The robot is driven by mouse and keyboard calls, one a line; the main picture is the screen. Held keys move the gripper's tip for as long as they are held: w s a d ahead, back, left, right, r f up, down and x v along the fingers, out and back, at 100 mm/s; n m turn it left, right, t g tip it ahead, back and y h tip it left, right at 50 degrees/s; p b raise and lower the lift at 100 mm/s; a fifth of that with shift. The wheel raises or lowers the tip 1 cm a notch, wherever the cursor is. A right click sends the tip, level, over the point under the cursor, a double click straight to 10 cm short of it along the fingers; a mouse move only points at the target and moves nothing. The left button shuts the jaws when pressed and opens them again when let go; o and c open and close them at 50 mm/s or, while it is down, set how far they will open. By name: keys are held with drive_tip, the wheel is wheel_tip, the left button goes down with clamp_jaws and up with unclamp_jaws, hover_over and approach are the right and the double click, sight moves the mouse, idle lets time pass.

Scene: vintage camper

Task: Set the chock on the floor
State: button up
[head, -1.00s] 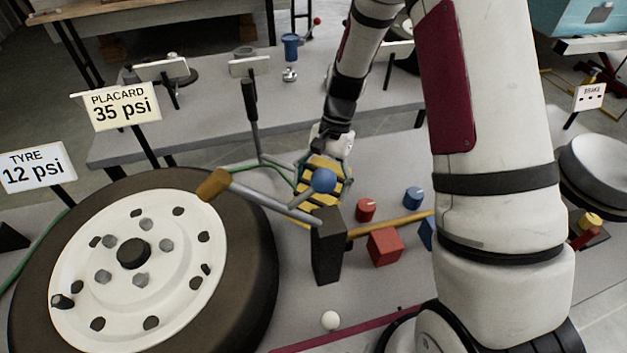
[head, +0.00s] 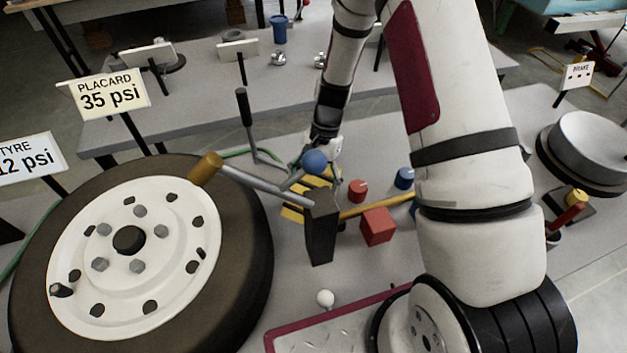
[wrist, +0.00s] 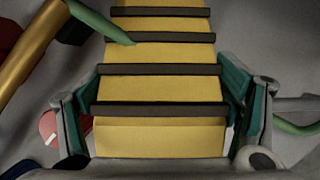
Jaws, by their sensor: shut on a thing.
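The chock (head: 292,213) is yellow with black stripes. In the head view it sits behind a dark upright block (head: 321,232) and a blue-knobbed lever (head: 314,162), which hide part of it. In the wrist view the chock (wrist: 160,85) fills the middle, between my gripper's two fingers. My gripper (wrist: 160,108) is shut on its sides; in the head view my gripper (head: 328,160) is partly hidden by the blue knob. The chock is low over the grey surface (head: 270,295); I cannot tell whether it touches.
A wheel (head: 150,250) lies at left with a wood-handled bar (head: 240,178) above its edge. A red cube (head: 377,226), a red knob (head: 358,190) and a blue knob (head: 404,177) are right of the chock.

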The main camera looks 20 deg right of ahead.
drive_tip(key=o, duration=1.7)
drive_tip(key=shift+f, duration=0.1)
drive_tip(key=shift+o, duration=0.9)
